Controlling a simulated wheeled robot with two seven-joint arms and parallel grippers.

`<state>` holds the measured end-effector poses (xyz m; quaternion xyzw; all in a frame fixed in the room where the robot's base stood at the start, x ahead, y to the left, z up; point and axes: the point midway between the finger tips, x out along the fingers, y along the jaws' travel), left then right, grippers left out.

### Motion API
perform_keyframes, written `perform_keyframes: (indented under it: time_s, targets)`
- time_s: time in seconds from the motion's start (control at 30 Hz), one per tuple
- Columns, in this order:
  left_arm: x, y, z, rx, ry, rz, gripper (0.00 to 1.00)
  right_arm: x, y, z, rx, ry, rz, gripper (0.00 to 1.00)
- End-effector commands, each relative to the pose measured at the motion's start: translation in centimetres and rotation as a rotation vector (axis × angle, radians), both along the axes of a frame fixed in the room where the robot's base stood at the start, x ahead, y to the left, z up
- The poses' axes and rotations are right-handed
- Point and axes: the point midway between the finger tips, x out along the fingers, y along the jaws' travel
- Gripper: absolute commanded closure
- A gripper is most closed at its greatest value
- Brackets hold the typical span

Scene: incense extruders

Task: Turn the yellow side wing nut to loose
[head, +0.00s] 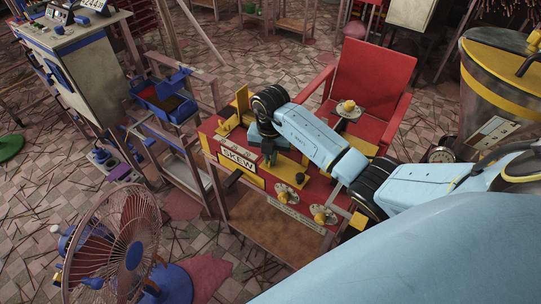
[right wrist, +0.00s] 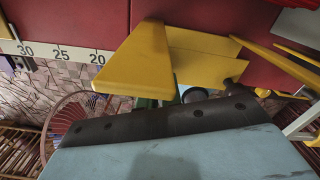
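A red and yellow machine marked SKEW (head: 237,159) stands in the middle of the head view. Yellow parts (head: 241,103) rise at its left end, but I cannot tell which one is the side wing nut. My right gripper (head: 269,156) points down over the machine, just right of these parts. In the right wrist view, a large yellow tapered piece (right wrist: 138,66) and a yellow plate (right wrist: 205,52) are close in front of the dark gripper edge. The fingertips are mostly hidden, so contact and opening cannot be told. My left gripper is not in view.
Two round dials with yellow knobs (head: 322,215) sit on the machine's front right. A red chair (head: 368,85) stands behind it. A caged fan (head: 125,240) is at front left. A large drum (head: 500,95) is at right. A numbered scale (right wrist: 60,52) shows in the wrist view.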

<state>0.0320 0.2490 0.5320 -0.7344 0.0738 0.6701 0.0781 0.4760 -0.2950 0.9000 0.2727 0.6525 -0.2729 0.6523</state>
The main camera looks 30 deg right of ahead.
Motion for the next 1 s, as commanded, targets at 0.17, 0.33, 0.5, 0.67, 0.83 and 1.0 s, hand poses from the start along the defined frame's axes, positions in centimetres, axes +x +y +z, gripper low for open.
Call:
perform_keyframes:
  time_s: [0.17,0.33,0.5,0.67,0.83,1.0]
  targets:
    - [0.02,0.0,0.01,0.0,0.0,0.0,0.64,0.0,-0.04,0.04,-0.001,0.001,0.001,1.0]
    - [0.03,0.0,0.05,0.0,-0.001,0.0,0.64,0.02,-0.13,0.08,-0.002,-0.001,0.027,1.0]
    - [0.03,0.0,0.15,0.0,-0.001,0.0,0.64,0.01,-0.26,0.14,-0.003,0.001,0.104,1.0]
    - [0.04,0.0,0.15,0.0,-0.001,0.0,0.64,0.0,-0.37,0.14,-0.004,0.0,0.218,1.0]
    - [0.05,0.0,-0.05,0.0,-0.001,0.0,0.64,-0.02,-0.44,0.12,-0.004,0.0,0.354,1.0]
    - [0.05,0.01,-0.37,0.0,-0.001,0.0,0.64,-0.05,-0.44,0.07,-0.003,-0.001,0.475,1.0]
